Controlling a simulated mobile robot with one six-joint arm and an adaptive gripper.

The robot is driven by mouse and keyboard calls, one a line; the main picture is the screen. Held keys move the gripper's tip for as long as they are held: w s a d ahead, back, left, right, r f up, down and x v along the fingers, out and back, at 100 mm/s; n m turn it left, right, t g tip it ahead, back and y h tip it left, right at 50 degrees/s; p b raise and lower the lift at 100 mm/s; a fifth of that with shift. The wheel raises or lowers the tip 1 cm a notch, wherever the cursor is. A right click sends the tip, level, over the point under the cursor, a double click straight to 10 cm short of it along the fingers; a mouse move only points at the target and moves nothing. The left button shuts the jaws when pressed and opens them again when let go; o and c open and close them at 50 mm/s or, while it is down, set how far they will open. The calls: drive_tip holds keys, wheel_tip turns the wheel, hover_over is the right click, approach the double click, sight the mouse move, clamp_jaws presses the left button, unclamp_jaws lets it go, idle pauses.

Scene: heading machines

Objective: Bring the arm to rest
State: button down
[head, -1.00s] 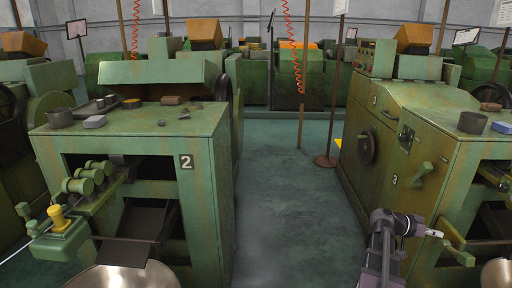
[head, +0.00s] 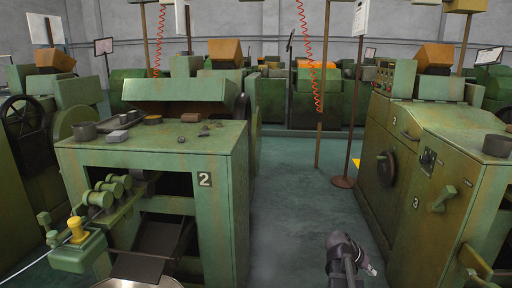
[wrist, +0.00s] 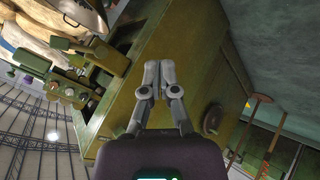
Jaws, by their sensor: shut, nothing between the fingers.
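My arm (head: 343,256) shows at the bottom of the head view, right of the middle, over the aisle floor. Its visible end is small there, and the fingers cannot be made out clearly. In the wrist view my gripper (wrist: 159,80) points up the picture with its two grey fingers together and nothing between them. Behind the fingers in the wrist view is a green machine body (wrist: 150,100), which appears tilted. The fingers look apart from it, though the distance is hard to judge.
Green machine 3 (head: 400,180) stands on the right. The aisle floor (head: 300,180) between them is clear up to a brown post (head: 348,150).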

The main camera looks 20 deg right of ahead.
drive_tip(key=w+a+f+n+t+y, duration=0.1)
drive_tip(key=a+f+n+y, duration=0.2)
drive_tip(key=a, duration=0.9)
drive_tip(key=a+n+y, duration=0.3)
drive_tip(key=a+n, duration=0.2)
drive_tip(key=a, duration=0.7)
drive_tip(key=w+a+f+n+t+y, duration=0.1)
drive_tip(key=a+f+n+y, duration=0.15)
drive_tip(key=a, duration=1.05)
wheel_tip(320, 180, up, 34)
drive_tip(key=p, duration=3.3)
drive_tip(key=shift+d+n+p, duration=0.35)
drive_tip(key=shift+d, duration=0.1)
drive_tip(key=shift+w+f, duration=0.1)
